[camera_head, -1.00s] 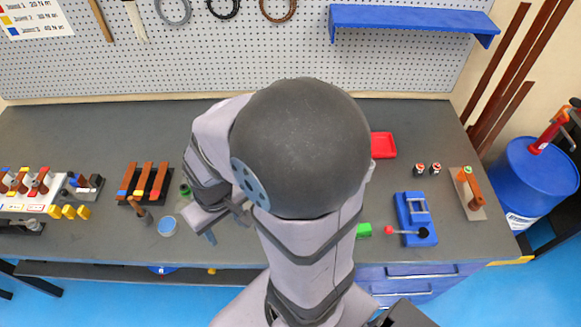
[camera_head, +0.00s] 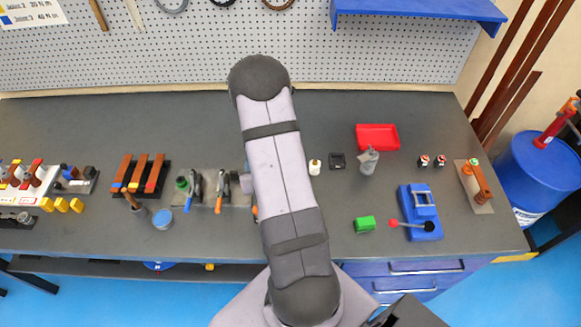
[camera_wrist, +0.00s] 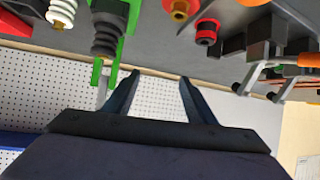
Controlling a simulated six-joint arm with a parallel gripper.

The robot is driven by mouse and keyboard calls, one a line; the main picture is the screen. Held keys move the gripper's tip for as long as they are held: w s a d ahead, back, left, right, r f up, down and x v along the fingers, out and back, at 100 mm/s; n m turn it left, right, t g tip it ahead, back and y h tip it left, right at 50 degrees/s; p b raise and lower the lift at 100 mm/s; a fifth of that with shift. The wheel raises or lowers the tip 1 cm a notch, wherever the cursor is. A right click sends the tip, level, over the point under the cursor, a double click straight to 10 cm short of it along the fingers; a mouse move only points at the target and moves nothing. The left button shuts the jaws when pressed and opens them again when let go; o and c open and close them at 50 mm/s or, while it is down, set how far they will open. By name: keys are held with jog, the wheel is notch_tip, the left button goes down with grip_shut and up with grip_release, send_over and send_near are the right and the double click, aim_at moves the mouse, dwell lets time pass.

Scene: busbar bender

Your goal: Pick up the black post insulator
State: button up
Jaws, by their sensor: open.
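A black ribbed post insulator (camera_wrist: 107,35) shows at the upper left of the wrist view, beside and partly framed by a bright green part (camera_wrist: 133,20). My gripper (camera_wrist: 160,75) is open and empty. Its two dark fingers point up the picture, and the insulator lies up and left of the left fingertip, apart from it as far as I can tell. In the head view my arm hides the gripper, and I cannot make out the black insulator there.
A white ribbed piece (camera_wrist: 62,12) stands left of the black insulator. A red-ringed part (camera_wrist: 207,30) and metal clamps (camera_wrist: 258,65) are at right. In the head view, a red tray (camera_head: 377,137), a green block (camera_head: 365,224) and a blue bender (camera_head: 419,212) stand right of my arm.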

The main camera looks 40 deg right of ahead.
jog(key=s+d+h, duration=0.1)
jog(key=s, duration=0.1)
jog(key=s+d+f+m+h, duration=0.1)
jog(key=s+d, duration=0.1)
jog(key=s+d+f+m+h, duration=0.1)
jog(key=s, duration=0.1)
jog(key=shift+s+d+t+h, duration=0.3)
jog(key=shift+s+d, duration=0.05)
jog(key=shift+d, duration=0.05)
jog(key=shift+s+f+m, duration=0.35)
jog(key=shift+f+m, duration=0.05)
jog(key=shift+b+x, duration=0.4)
jog(key=shift+x, duration=2.1)
jog(key=shift+c, duration=0.3)
grip_shut()
jog(key=shift+r, duration=0.15)
